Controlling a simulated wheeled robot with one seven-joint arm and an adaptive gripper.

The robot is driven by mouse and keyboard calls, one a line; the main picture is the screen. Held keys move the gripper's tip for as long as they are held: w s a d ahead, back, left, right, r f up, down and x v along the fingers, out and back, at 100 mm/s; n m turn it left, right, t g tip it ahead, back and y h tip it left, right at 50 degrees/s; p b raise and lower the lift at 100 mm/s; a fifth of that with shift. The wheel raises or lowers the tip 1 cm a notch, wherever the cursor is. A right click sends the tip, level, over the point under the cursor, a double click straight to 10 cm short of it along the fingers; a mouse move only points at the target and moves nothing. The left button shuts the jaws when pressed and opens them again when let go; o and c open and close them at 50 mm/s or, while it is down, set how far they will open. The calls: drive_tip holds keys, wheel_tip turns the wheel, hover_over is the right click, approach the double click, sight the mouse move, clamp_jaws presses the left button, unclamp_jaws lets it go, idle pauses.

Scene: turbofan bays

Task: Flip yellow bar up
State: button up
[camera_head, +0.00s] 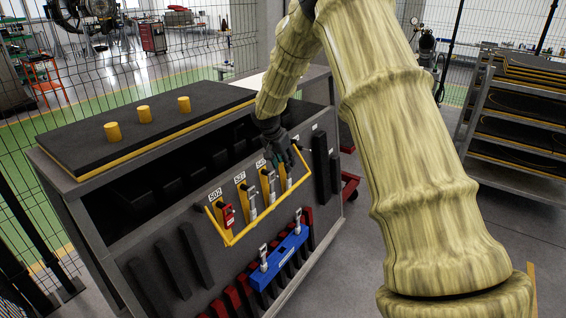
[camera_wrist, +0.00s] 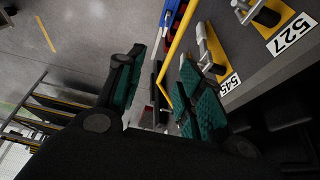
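The yellow bar (camera_head: 262,213) is a U-shaped frame on the front of the grey cabinet, hanging low and tilted outward below the number labels. My gripper (camera_head: 289,161) is at its right end. In the wrist view, my gripper (camera_wrist: 160,97) is open, with its two green-padded fingers apart. The yellow bar (camera_wrist: 177,42) runs into the space between the fingers, its corner lying there. I cannot tell whether either finger touches it. The far right arm of the bar is partly hidden by my fingers.
Silver latches and a red one (camera_head: 228,216) sit on yellow plates behind the bar. A blue bar (camera_head: 280,258) with silver handles is below. The cabinet's dark lid (camera_head: 85,150) carries yellow knobs. A shelf rack (camera_head: 515,165) stands right; open floor lies between.

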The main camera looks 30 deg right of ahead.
drive_tip(key=v, duration=1.2)
